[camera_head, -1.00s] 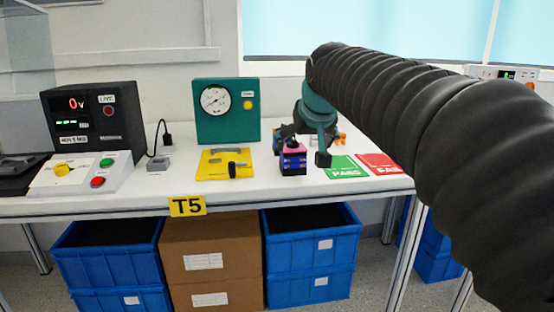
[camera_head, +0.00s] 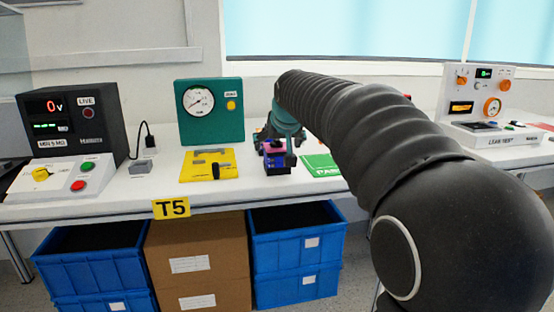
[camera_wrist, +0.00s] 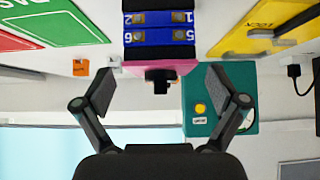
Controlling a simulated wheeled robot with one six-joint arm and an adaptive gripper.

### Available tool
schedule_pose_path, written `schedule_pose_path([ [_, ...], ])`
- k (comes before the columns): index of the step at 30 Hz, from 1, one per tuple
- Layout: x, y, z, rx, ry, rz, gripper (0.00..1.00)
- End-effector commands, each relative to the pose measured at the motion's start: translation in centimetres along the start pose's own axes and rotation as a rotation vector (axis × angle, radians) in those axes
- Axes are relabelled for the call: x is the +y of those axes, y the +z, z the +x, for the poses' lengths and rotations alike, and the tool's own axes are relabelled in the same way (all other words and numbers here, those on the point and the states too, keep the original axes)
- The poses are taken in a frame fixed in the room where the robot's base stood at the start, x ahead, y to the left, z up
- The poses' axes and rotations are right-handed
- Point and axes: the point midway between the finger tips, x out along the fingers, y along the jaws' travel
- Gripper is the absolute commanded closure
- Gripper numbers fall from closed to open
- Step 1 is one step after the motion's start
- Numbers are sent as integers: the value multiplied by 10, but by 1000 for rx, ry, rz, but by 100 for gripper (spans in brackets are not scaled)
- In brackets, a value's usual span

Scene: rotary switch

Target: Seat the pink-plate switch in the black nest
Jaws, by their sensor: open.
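The pink-plate switch (camera_head: 273,147) stands on the white bench right of the yellow fixture. It has a dark body with blue terminal strips. In the wrist view the switch (camera_wrist: 160,37) shows blue numbered terminals, a pink plate edge and a short black shaft pointing toward my gripper. My gripper (camera_wrist: 160,91) is open, one finger well to each side of the shaft, touching nothing that I can see. I cannot surely pick out the black nest.
A yellow fixture (camera_head: 194,176) and teal gauge panel (camera_head: 209,126) stand close left of the switch. A green PASS mat (camera_head: 322,166) lies right of it. A 0 V meter (camera_head: 60,122) stands far left, a leak-test unit (camera_head: 490,137) far right. My arm hides much bench.

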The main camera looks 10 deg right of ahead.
Motion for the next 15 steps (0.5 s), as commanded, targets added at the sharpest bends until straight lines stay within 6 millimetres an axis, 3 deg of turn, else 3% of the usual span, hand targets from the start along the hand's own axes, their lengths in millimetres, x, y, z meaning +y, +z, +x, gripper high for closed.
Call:
schedule_pose_path([
  [10, -1, 4, 43, -3, 0, 0, 4],
  [15, -1, 3, 50, 0, 0, 0, 4],
])
